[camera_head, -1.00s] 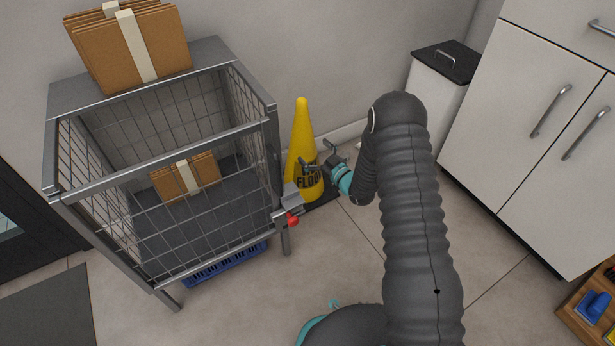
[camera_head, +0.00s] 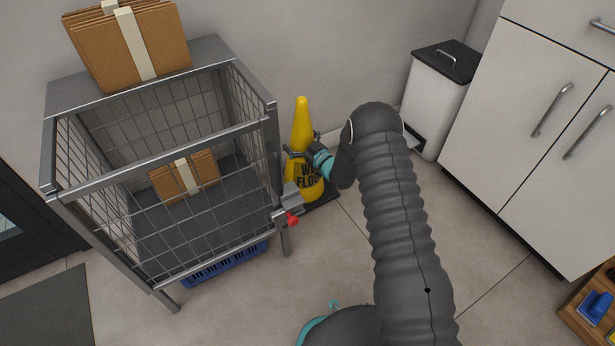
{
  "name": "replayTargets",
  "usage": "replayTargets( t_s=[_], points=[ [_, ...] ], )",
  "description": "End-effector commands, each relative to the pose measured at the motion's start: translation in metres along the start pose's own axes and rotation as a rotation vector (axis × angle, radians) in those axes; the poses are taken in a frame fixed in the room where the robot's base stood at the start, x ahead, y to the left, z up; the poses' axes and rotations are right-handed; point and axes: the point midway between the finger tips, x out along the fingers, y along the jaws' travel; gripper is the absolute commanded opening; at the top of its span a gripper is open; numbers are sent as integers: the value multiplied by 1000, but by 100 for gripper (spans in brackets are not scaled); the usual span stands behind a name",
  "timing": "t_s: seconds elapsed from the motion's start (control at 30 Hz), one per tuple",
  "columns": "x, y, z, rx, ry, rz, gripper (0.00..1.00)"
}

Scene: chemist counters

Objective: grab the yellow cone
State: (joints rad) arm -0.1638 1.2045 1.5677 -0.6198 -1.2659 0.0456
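The yellow cone (camera_head: 303,121) stands upright on a dark base on the floor, between the wire cart and the wall. Dark lettering shows on its lower part. My gripper (camera_head: 301,144) is at the cone's middle height, with one finger on the left of the cone in the picture and the other on the right. The fingers are spread apart. Contact with the cone cannot be made out. My wrist hides part of the cone's right side.
The wire cart (camera_head: 275,135) stands close on the cone's left, with a cardboard bundle (camera_head: 203,171) inside and another (camera_head: 112,52) on top. A white bin (camera_head: 432,100) and cabinets (camera_head: 520,120) are to the right. The floor (camera_head: 345,245) in front is clear.

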Motion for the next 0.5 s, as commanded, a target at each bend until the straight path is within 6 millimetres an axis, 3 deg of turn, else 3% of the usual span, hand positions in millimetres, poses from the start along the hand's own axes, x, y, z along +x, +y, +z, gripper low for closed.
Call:
replayTargets(
  t_s=[0.07,0.33,0.5],
  points=[
    [0,0,0,0,0,0,95],
    [0,0,0,0,0,1,28],
    [0,2,-3,-2,5,2,26]
  ],
)
